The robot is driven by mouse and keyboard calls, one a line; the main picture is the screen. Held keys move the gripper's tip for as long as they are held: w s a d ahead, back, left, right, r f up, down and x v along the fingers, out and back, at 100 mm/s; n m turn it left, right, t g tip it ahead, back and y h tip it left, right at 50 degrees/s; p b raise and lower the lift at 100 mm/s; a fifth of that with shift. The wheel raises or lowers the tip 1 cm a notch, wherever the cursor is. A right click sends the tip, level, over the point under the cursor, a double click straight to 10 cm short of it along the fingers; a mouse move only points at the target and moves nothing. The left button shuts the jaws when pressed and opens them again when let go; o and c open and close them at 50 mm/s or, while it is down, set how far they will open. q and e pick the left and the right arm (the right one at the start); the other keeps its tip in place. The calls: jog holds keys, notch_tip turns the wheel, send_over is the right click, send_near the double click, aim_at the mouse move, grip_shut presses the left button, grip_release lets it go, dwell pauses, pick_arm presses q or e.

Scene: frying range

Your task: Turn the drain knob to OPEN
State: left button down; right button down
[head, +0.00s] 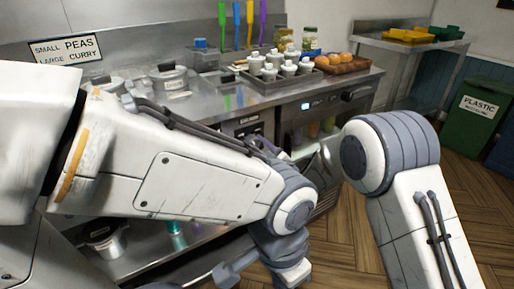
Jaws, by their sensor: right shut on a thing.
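My right arm comes in from the right and bends at a large grey joint. Its gripper (264,146) shows only in part, small and grey, above my left forearm at the front of the range. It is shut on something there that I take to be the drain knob. The knob itself is hidden by the gripper and my left arm, so its turn cannot be read. My left arm crosses the picture from the left and bends down at the elbow. Its end part (232,270) hangs low in front of the lower shelf, and its jaws cannot be made out.
The steel counter (225,92) carries lidded pots (168,78), a tray of white-capped bottles (288,68) and a tray of orange food (341,62). A front panel with a lit display (306,105) is below. A green plastic bin (470,118) stands right. Wooden floor is free.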

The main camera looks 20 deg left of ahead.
jog(key=m, duration=0.3)
jog(key=shift+s+f+m, duration=0.1)
jog(key=shift+m, duration=0.2)
jog(key=m, duration=0.3)
jog(key=shift+p, duration=0.35)
jog(key=m, duration=0.4)
jog(key=shift+a+p, duration=0.1)
jog(key=shift+p, duration=0.3)
jog(key=shift+m+g+p, duration=0.3)
jog(key=shift+m+p, duration=0.1)
jog(key=shift+m, duration=1.1)
jog(key=shift+s, duration=0.1)
jog(key=shift+c, duration=1.3)
grip_release()
